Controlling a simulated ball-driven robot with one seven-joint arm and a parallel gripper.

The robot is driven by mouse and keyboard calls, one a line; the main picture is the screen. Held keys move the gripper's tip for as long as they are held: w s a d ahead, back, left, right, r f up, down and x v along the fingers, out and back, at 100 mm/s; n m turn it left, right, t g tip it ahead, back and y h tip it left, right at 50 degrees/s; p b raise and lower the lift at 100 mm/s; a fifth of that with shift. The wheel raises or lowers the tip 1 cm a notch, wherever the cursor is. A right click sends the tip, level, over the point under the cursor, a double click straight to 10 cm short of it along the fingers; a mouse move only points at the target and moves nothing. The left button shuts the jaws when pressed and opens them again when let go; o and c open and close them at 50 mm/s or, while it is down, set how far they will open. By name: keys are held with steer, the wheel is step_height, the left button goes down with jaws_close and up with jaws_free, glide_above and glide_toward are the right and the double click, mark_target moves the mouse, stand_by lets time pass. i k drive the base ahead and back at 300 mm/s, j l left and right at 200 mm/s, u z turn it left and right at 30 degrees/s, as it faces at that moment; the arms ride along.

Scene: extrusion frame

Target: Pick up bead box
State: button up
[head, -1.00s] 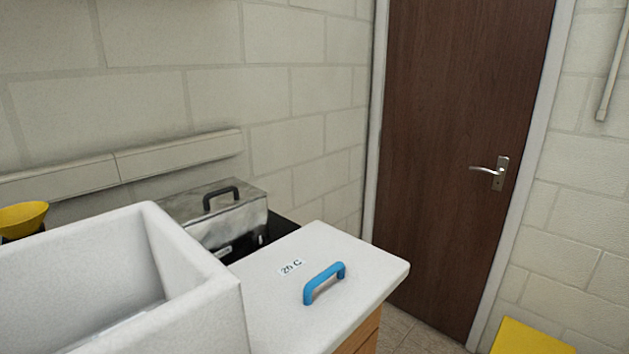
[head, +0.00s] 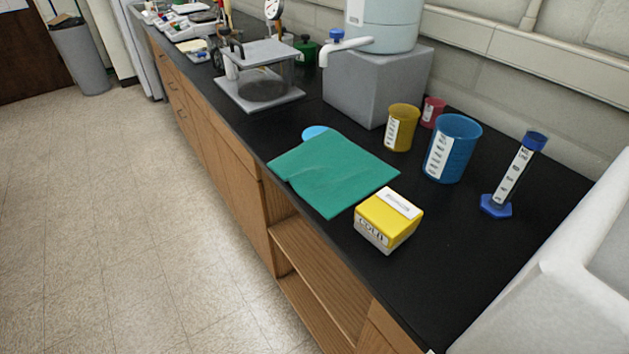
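A small box (head: 387,221) with a yellow lid and a pale lower part sits on the black bench top, near its front edge. It has a white label on top and a printed front label that I cannot read for sure. It may be the bead box, but I cannot confirm this. A green cloth or sheet (head: 333,172) lies just to its left, close to or touching it. My gripper is not in view.
A yellow beaker (head: 402,127), a blue beaker (head: 452,148) and a blue-based cylinder (head: 513,176) stand behind the box. A white foam container (head: 545,290) is at the right. A grey block (head: 377,88) holds a water carboy. Open floor (head: 130,220) lies left of the bench.

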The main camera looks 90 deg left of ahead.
mark_target(387, 219)
steer(key=u, duration=1.5)
steer(key=j+z, duration=0.1)
steer(key=j, duration=0.45)
steer(key=i, duration=0.1)
